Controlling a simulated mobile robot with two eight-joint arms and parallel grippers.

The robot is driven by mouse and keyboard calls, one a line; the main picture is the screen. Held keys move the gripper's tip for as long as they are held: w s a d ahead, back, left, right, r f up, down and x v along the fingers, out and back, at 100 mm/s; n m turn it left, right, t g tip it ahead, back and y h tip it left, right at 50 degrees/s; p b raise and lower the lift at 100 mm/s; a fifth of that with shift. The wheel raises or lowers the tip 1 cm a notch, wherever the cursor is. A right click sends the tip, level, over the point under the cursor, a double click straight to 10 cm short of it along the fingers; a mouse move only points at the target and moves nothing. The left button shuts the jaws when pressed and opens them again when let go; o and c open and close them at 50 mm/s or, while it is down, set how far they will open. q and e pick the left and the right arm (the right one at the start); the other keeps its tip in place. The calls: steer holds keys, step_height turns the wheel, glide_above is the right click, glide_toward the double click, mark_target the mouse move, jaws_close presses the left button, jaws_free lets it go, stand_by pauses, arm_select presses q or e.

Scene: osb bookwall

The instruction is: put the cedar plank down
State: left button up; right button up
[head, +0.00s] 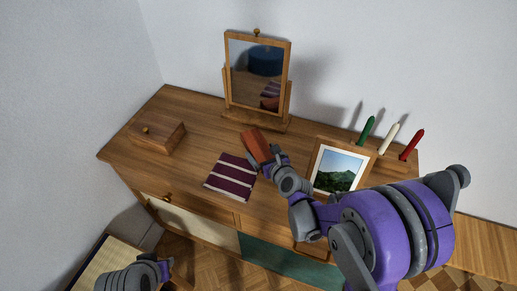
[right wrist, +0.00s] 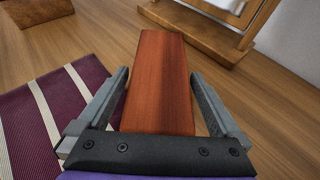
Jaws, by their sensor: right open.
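The cedar plank (head: 257,147) is a reddish-brown block on the wooden dresser top, just right of the striped cloth. In the right wrist view the plank (right wrist: 158,85) lies between the two fingers, with a gap on each side. My right gripper (head: 263,164) is open around the plank's near end, and its fingers (right wrist: 160,100) show apart in the wrist view. The plank appears to rest on the dresser top (head: 205,123). My left gripper (head: 166,270) is low at the left of the head view, beside the dresser front; its fingers are too small to judge.
A purple striped cloth (head: 231,177) lies left of the plank. A wooden box (head: 158,136) is at the left, a tilting mirror (head: 257,75) behind. A framed picture (head: 338,169) and green, white and red candles (head: 389,139) stand at the right. The dresser top between box and mirror is clear.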

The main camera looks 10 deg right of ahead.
mark_target(261, 149)
steer(key=shift+x, duration=0.85)
steer(key=shift+c, duration=0.3)
